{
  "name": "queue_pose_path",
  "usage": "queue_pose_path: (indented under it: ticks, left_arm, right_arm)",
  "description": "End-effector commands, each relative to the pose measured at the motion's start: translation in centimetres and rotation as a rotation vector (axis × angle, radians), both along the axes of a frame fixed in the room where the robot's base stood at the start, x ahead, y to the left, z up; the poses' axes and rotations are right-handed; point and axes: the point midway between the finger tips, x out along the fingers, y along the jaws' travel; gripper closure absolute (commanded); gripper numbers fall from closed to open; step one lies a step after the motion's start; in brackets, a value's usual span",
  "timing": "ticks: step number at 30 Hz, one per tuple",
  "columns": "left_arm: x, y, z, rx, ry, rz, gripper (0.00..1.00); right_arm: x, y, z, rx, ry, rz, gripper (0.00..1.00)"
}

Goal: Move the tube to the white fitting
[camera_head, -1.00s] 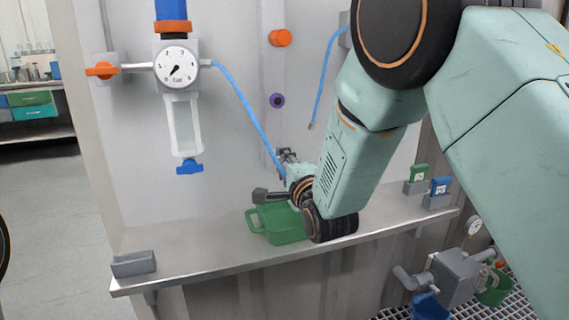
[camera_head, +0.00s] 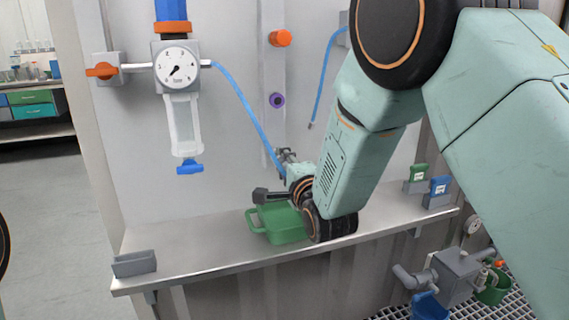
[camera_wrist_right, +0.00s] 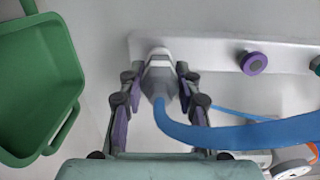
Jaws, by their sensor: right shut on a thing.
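The blue tube (camera_head: 241,107) hangs from the side of the pressure gauge and runs down to my right gripper (camera_head: 284,156) near the back wall. In the right wrist view, the right gripper (camera_wrist_right: 158,97) is shut on the tube's grey end connector (camera_wrist_right: 160,84), and the blue tube (camera_wrist_right: 235,134) bends away to the right. A white fitting (camera_wrist_right: 158,54) on the wall strip lies directly beyond the connector, in line with it. I cannot tell whether they touch or are joined. In the head view the fitting is hidden behind the gripper. My left gripper is out of view.
A green tray (camera_head: 282,224) stands on the metal shelf (camera_head: 190,240) below the gripper. Purple (camera_head: 277,100) and orange (camera_head: 281,38) ports sit above on the wall strip. The gauge (camera_head: 177,68) is at left. Another blue hose (camera_head: 325,80) hangs at right.

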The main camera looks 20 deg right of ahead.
Motion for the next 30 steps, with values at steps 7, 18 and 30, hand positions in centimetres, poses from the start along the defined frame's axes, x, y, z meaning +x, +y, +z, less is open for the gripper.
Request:
queue_pose_path:
  ticks: [7,18,30]
  left_arm:
    - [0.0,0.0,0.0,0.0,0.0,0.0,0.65]
    - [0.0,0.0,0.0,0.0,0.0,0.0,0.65]
    - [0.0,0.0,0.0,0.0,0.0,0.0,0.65]
  right_arm:
    - [0.1,0.0,0.0,0.0,0.0,0.0,1.0]
    - [0.7,0.0,-0.1,0.0,0.001,0.0,1.0]
    - [1.1,0.0,0.0,0.0,0.0,0.0,0.55]
